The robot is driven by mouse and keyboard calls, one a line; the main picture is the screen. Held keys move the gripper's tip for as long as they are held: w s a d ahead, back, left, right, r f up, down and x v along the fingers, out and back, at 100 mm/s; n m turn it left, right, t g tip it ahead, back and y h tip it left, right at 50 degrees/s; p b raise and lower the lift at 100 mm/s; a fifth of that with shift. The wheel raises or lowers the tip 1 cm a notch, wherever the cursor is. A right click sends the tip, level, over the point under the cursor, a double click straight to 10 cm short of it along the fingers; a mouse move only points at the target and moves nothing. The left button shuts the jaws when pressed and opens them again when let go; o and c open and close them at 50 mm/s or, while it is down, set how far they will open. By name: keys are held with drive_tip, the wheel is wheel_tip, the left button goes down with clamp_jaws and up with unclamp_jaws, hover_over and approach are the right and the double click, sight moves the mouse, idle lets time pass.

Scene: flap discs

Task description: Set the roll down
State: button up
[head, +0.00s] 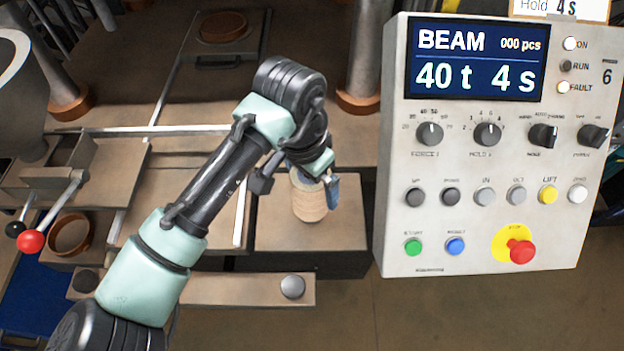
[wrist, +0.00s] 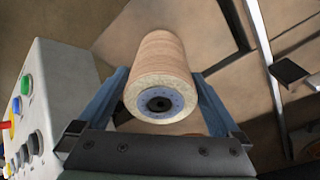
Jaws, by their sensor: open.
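The roll (head: 309,203) is a tan, layered cylinder standing upright on a brown block (head: 345,232) in the head view. In the wrist view the roll (wrist: 160,62) shows its near end, with a blue-grey ring around a dark centre hole. My gripper (head: 300,184) is at the roll's upper end. In the wrist view its two blue fingers (wrist: 160,88) stand open on either side of the roll, with a visible gap on the right. The gripper hides part of the roll's top in the head view.
A control panel (head: 490,225) with a BEAM display stands close on the right. Left of the block are metal rails, a lever with a red knob (head: 31,241) and a brown ring (head: 70,235). A flat bar with a round silver knob (head: 292,287) lies in front.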

drive_tip(key=r, duration=0.4)
drive_tip(key=s+a+r+b, duration=0.1)
drive_tip(key=r, duration=0.3)
drive_tip(key=r+b, duration=0.1)
drive_tip(key=r, duration=0.3)
drive_tip(key=shift+s+a, duration=0.15)
drive_tip(key=w+d+r+t+h, duration=0.1)
drive_tip(key=w+d+r+t, duration=0.1)
drive_tip(key=d+r, duration=0.1)
drive_tip(key=w+d+r+t+h, duration=0.2)
drive_tip(key=d+r+t, duration=0.1)
drive_tip(key=d+r, duration=0.1)
drive_tip(key=w+d+r+t+h, duration=0.1)
drive_tip(key=w+d+r+t, duration=0.1)
drive_tip(key=d, duration=0.3)
drive_tip(key=shift+w+d+r+h, duration=0.15)
drive_tip(key=shift+r+h, duration=0.05)
drive_tip(key=shift+r, duration=0.25)
drive_tip(key=shift+w+d+r+h, duration=0.1)
drive_tip(key=shift+r+h, duration=0.1)
drive_tip(key=shift+r, duration=0.25)
wheel_tip(320, 180, up, 14)
drive_tip(key=d+n+t+h, duration=0.1)
drive_tip(key=d+t+h, duration=0.15)
drive_tip(key=t, duration=0.45)
drive_tip(key=s+a+r+n+t+y, duration=0.8)
drive_tip(key=s+a+r+t, duration=0.4)
drive_tip(key=s+a+r, duration=0.1)
drive_tip(key=shift+a, duration=0.5)
